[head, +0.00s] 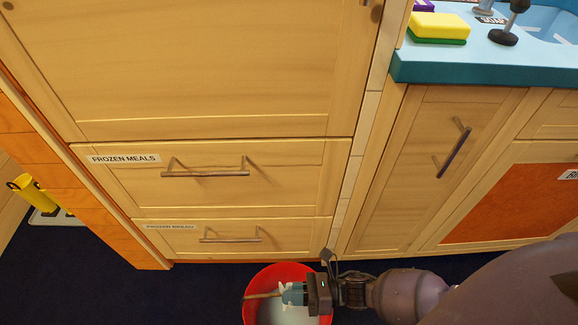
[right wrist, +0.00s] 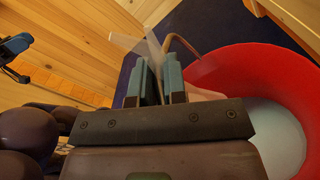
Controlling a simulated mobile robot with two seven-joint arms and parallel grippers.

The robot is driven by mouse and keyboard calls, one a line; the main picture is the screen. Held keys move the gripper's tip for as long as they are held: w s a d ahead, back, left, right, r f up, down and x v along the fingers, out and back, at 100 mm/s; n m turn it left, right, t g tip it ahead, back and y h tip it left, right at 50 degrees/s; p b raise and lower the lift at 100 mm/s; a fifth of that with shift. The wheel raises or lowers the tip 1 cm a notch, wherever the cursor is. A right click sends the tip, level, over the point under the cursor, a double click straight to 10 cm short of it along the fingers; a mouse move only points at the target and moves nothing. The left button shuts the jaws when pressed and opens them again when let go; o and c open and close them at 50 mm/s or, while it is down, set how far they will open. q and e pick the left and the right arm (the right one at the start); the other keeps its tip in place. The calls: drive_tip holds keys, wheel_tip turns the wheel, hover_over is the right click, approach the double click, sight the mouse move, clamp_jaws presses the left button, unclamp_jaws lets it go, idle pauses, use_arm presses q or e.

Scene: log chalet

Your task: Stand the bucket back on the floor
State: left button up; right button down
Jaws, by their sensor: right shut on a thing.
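The bucket (head: 324,280) is red with a pale inside, at the bottom centre of the head view in front of the lower drawers. Its red inner wall (right wrist: 255,62) and pale bottom (right wrist: 272,135) fill the right of the right wrist view. My right gripper (head: 291,293) is over the bucket's opening, shut on its thin brown handle (head: 262,296). I cannot tell whether the bucket touches the floor; its lower part is out of frame. A blue-tipped dark part at the left of the right wrist view looks like my left gripper (right wrist: 14,46); its jaws are unclear.
The dark blue floor (head: 190,295) is clear left of the bucket. Drawers labelled frozen meals (head: 240,175) and frozen bread (head: 275,236) stand right behind it. A blue counter (head: 470,65) with a yellow sponge (head: 440,25) is at upper right. A yellow object (head: 32,192) is far left.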

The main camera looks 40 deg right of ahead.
use_arm(q)
drive_tip(key=shift+w+a+r+n+t+b, duration=0.1)
drive_tip(key=shift+a+r+n+t+b, duration=0.2)
drive_tip(key=shift+t+b, duration=0.55)
use_arm(e)
drive_tip(key=f, duration=0.4)
drive_tip(key=shift+w+a, duration=0.1)
drive_tip(key=shift+w, duration=0.1)
use_arm(q)
drive_tip(key=shift+g, duration=0.25)
use_arm(e)
drive_tip(key=c, duration=1.2)
unclamp_jaws()
drive_tip(key=shift+s+f, duration=0.15)
drive_tip(key=shift+f, duration=0.05)
drive_tip(key=shift+o, duration=0.2)
drive_tip(key=shift+r, duration=0.1)
use_arm(q)
drive_tip(key=shift+d+f+g+p, duration=0.2)
drive_tip(key=shift+f+g+p, duration=0.1)
drive_tip(key=shift+p, duration=0.05)
use_arm(e)
drive_tip(key=v, duration=1.2)
use_arm(q)
drive_tip(key=shift+r, duration=0.2)
